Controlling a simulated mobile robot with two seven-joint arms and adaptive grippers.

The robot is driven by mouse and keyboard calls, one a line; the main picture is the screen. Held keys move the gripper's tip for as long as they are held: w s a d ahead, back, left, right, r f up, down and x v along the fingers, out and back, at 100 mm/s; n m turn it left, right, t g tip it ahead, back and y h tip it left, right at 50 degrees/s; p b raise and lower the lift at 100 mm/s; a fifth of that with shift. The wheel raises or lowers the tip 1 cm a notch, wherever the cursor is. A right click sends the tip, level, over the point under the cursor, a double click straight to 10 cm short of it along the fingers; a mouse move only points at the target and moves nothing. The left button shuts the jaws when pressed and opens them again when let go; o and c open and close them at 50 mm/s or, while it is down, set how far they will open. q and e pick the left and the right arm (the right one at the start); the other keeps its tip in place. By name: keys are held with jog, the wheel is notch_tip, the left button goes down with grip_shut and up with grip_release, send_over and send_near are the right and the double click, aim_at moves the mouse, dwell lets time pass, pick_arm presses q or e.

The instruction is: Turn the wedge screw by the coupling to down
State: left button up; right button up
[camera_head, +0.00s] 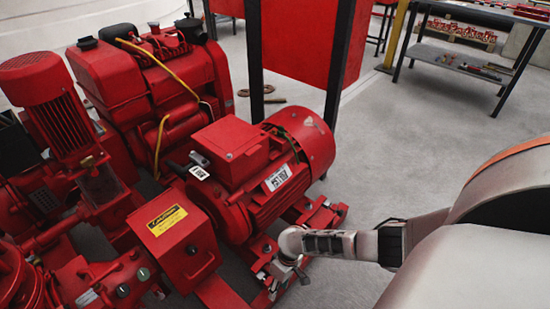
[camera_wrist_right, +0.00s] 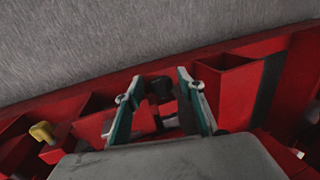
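My right gripper (camera_head: 290,272) is low at the near side of the red pumpset base, below the red motor (camera_head: 265,165). In the right wrist view its two fingers (camera_wrist_right: 157,98) are apart. A dark screw-like head (camera_wrist_right: 160,86) shows between and just beyond the fingertips, beside the red base frame (camera_wrist_right: 240,82). I cannot tell whether the fingers touch it, or whether it is the wedge screw. The red box-shaped guard (camera_head: 172,232) with a yellow label, perhaps over the coupling, is left of the gripper. My left gripper is not in view.
A yellow piece (camera_wrist_right: 42,132) sits on the base at the left of the wrist view. The pumpset's other red machines (camera_head: 150,80) fill the left of the head view. A black post (camera_head: 340,60) stands behind the motor.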

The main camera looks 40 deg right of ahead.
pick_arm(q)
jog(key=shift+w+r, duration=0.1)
pick_arm(e)
jog(key=shift+w, duration=0.1)
